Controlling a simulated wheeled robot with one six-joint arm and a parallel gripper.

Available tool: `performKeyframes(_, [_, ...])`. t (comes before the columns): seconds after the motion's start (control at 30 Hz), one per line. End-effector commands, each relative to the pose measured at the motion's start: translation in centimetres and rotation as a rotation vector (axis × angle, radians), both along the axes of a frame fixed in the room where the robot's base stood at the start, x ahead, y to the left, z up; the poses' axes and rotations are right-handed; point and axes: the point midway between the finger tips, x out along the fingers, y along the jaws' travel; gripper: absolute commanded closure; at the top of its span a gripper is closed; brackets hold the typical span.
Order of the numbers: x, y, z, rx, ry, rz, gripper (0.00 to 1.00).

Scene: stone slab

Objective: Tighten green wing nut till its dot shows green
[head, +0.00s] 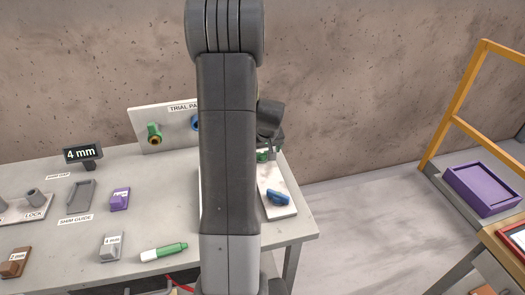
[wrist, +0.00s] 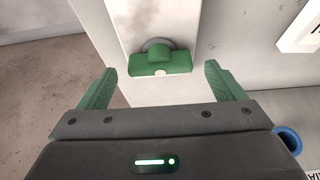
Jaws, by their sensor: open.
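The green wing nut (wrist: 151,58) sits on a pale plate (wrist: 190,20) in the wrist view, with a grey round washer or base partly showing behind it. A small pale, whitish spot shows on its near edge; I see no green dot. My gripper (wrist: 160,76) is open, its two green fingers apart on either side of the wing nut and not touching it. In the head view my arm covers most of this spot; a bit of green (head: 262,155) shows beside it. A blue wing nut (head: 279,198) lies on the same plate, nearer the table's front.
A trial panel (head: 140,118) with green and blue round fittings stands at the back of the table; a blue ring (wrist: 288,139) shows in the wrist view. A display reading 4 mm (head: 83,154), blocks and a green-white marker (head: 164,251) occupy the left. A purple tray (head: 482,190) is far right.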

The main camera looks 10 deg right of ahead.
Motion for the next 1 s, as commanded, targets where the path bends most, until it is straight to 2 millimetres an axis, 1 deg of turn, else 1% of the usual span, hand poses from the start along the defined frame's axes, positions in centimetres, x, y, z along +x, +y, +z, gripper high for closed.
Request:
performKeyframes(0.03, [0.2,0.0,-0.5,0.001,0.002,0.0,0.11])
performKeyframes(0.2, [0.5,0.0,-1.4,0.001,0.001,-0.001,0.11])
performKeyframes(0.5, [0.6,0.0,-1.5,0.0,0.0,-0.001,0.11])
performKeyframes(0.53, [0.6,0.0,-1.5,0.0,0.0,-0.001,0.13])
performKeyframes(0.67, [0.6,0.0,-1.5,0.0,0.0,-0.001,0.38])
performKeyframes(0.7, [0.6,0.0,-1.5,0.0,0.0,-0.001,0.46])
performKeyframes(0.73, [0.6,0.0,-1.5,0.0,0.0,-0.001,0.52])
performKeyframes(0.77, [0.6,0.0,-1.5,0.0,0.0,-0.001,0.56])
performKeyframes(1.0, [0.6,0.0,-1.5,0.0,0.0,-0.013,0.56])
